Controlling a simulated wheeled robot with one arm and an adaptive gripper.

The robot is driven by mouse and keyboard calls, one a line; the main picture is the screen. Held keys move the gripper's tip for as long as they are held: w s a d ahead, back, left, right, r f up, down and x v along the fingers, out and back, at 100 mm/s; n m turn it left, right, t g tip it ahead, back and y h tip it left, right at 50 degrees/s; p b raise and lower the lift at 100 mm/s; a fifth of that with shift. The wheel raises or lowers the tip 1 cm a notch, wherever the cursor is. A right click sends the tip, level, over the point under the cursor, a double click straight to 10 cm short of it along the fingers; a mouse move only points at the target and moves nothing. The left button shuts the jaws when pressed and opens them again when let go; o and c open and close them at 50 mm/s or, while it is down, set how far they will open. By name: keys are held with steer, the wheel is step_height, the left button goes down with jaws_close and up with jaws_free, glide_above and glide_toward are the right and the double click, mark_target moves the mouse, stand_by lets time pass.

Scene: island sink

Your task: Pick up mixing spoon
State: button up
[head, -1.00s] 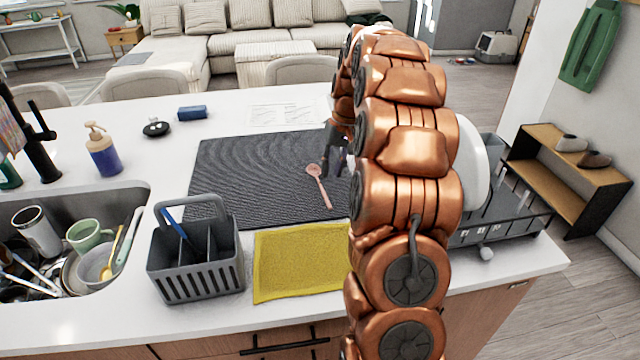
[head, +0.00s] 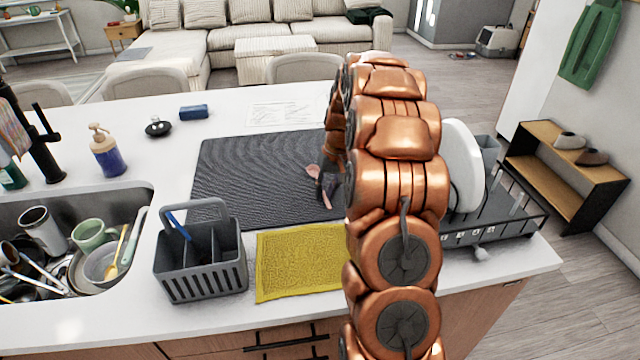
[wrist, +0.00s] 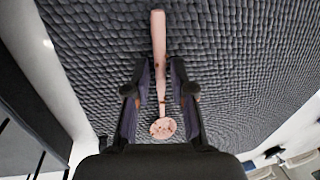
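The pink mixing spoon (wrist: 160,75) lies on the dark woven mat (wrist: 235,60). In the wrist view its handle points up the picture and its round bowl is at the lower middle. My gripper (wrist: 158,75) is open, with one finger on each side of the handle close to the bowl. Gaps show between the fingers and the handle. In the head view my gripper (head: 324,187) is low at the mat's right part, and it hides most of the spoon (head: 313,171). I cannot tell whether the fingertips touch the mat.
A grey caddy (head: 202,262) and a yellow cloth (head: 300,262) lie in front of the mat (head: 240,180). A dish rack (head: 495,222) with a white plate (head: 462,165) stands right of my arm. The sink (head: 140,200) with dishes is at left.

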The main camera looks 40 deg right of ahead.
jaws_close()
steer(key=shift+r, duration=0.15)
